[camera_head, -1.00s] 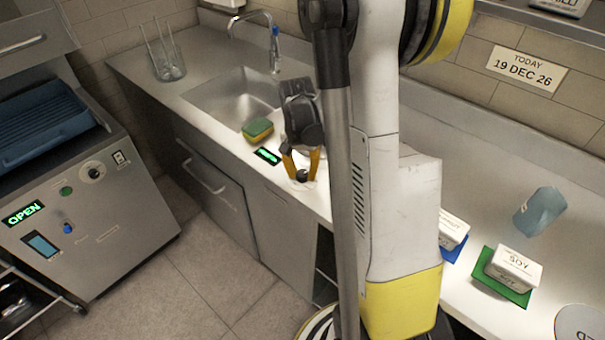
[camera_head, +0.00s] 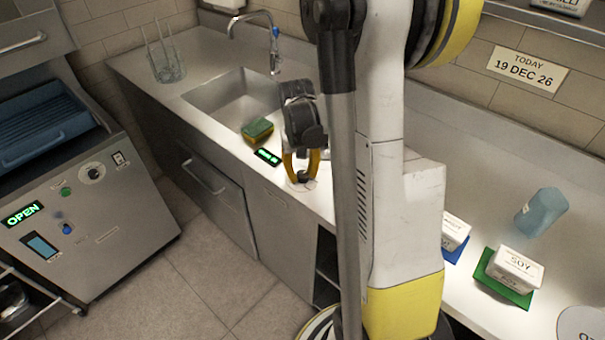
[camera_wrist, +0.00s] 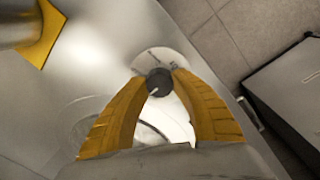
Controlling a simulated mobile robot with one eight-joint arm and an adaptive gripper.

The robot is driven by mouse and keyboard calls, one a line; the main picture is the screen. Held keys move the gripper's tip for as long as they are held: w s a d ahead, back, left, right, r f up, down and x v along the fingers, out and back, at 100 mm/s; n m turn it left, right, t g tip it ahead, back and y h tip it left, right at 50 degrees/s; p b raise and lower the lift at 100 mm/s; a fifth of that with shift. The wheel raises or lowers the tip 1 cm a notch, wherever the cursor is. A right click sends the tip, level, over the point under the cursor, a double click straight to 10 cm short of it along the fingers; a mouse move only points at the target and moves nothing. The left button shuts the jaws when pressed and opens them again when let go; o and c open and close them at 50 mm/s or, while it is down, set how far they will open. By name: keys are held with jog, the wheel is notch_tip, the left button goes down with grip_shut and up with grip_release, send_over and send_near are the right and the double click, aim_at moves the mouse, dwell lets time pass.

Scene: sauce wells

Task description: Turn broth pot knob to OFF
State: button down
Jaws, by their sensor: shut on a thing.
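The broth pot knob (camera_wrist: 159,82) is a small dark round knob with a light pointer mark on a white dial plate (camera_wrist: 164,60). In the wrist view the knob lies between the yellow fingertips of my gripper (camera_wrist: 158,84), which is shut on it. The printing on the dial is too small to read. In the head view my gripper (camera_head: 301,176) points down at the counter, and the dial plate (camera_head: 309,185) shows under it. A green-lit display (camera_head: 268,156) is set in the counter just left of my gripper; its text is not readable.
A green and yellow sponge (camera_head: 257,130) lies by the sink (camera_head: 225,105). White SOY box (camera_head: 514,268) on a green mat (camera_head: 505,290), another white box (camera_head: 454,230) and a blue cup (camera_head: 541,212) stand at the right. A machine with an OPEN display (camera_head: 22,214) is at left.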

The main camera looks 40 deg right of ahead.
aim_at(300, 174)
jog(key=c, duration=1)
grip_release()
jog(key=shift+w, duration=0.1)
notch_tip(300, 174, up, 12)
jog(key=shift+a, duration=0.3)
jog(key=shift+w, duration=0.1)
jog(key=s+a+r+n+t, duration=0.2)
jog(key=s+a+t, duration=0.1)
jog(key=a, duration=0.7)
jog(key=s+a+r+n+t, duration=0.2)
jog(key=s+a, duration=0.4)
jog(key=a, duration=0.5)
jog(key=shift+s+r+n+t+y, duration=0.25)
jog(key=shift+n+t, duration=0.25)
jog(key=shift+t, duration=0.7)
